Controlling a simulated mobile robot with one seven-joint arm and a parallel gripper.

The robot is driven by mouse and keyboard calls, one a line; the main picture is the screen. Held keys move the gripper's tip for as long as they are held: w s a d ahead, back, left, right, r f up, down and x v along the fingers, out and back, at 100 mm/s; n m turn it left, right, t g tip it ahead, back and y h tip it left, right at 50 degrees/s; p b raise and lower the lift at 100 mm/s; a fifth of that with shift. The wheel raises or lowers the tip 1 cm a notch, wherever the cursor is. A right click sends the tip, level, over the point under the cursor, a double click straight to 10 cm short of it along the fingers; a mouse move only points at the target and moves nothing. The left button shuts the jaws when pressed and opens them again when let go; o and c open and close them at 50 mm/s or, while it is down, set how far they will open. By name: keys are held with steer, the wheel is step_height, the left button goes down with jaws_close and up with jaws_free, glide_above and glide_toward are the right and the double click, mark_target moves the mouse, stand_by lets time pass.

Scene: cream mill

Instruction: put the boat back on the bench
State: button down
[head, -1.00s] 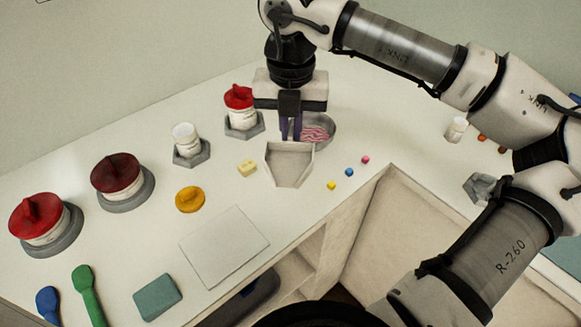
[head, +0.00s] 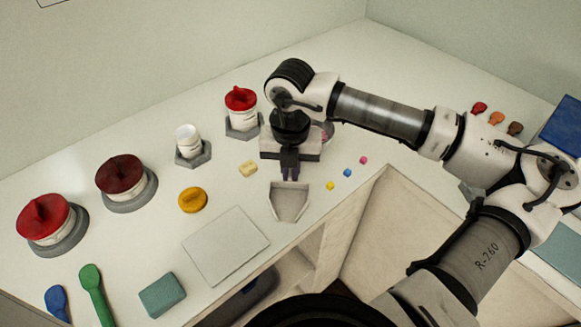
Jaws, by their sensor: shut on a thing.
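The boat (head: 289,204) is a shallow pale grey tray with a narrowed near end, in the middle of the head view. My gripper (head: 290,176) is shut on its far edge, with the dark fingers pointing down. The boat lies over the white bench (head: 330,222), close to the front edge. Whether its underside touches the bench I cannot tell. Its inside looks empty, and its far rim is partly hidden by the fingers.
Small yellow (head: 330,185), blue (head: 347,173) and pink cubes lie right of the boat. A pale yellow block (head: 248,169), a yellow disc (head: 193,200) and a white square plate (head: 226,245) lie left. Lidded jars stand behind. A round dish (head: 328,131) is mostly hidden by my arm.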

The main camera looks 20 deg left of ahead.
steer(key=shift+f+b, duration=0.25)
steer(key=shift+b, duration=0.05)
steer(key=c, duration=1.5)
jaws_free()
steer(key=shift+r, duration=0.1)
steer(key=shift+c, duration=0.2)
steer(key=shift+r, duration=0.1)
steer(key=shift+r+p, duration=0.25)
steer(key=shift+p, duration=0.25)
step_height(320, 180, up, 12)
steer(key=b, duration=0.2)
steer(key=shift+f, duration=0.15)
